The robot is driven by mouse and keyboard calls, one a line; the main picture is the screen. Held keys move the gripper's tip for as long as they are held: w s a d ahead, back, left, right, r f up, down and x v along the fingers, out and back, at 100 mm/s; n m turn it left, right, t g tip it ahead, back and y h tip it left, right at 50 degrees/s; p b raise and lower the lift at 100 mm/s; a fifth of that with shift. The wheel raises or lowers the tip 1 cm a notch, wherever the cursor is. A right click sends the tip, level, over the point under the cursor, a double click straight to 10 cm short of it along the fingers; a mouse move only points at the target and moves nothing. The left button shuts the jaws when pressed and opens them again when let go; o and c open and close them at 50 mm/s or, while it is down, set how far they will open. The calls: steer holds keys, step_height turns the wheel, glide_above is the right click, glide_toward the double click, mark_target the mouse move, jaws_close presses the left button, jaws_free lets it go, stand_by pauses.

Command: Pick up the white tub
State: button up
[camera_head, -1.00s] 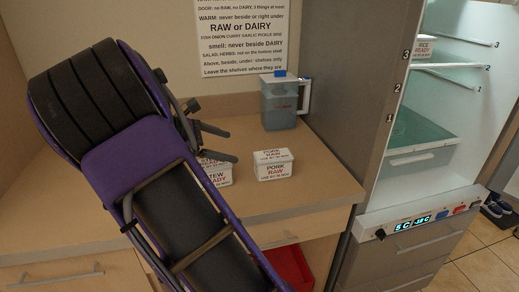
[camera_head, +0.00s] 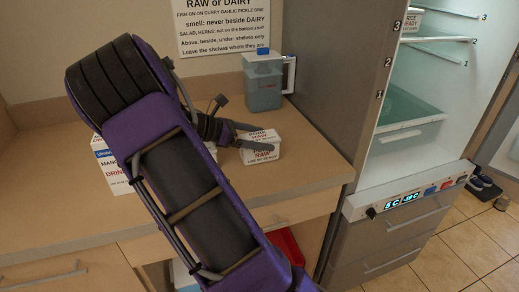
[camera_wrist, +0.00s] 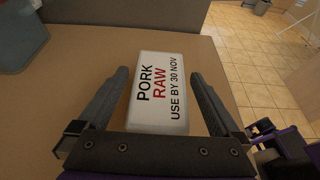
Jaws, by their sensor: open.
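The white tub (camera_head: 261,151), labelled PORK RAW, sits on the wooden counter (camera_head: 305,160), left of the open fridge. In the wrist view the white tub (camera_wrist: 158,105) lies between my two fingers, its label facing the camera. My gripper (camera_head: 250,133) is at the tub in the head view, and part of the tub's top is hidden by a finger. In the wrist view my gripper (camera_wrist: 159,74) is open, with one finger on each side of the tub.
A grey-blue jug (camera_head: 263,85) with a blue cap stands behind the tub. A white carton marked MANGO DRINK (camera_head: 112,165) is partly hidden behind my arm. The fridge (camera_head: 410,130) stands open at right, holding a RICE READY tub (camera_head: 412,22). A rules sheet (camera_head: 222,25) hangs on the wall.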

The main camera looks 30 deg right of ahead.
steer(key=shift+x, duration=1.45)
jaws_close()
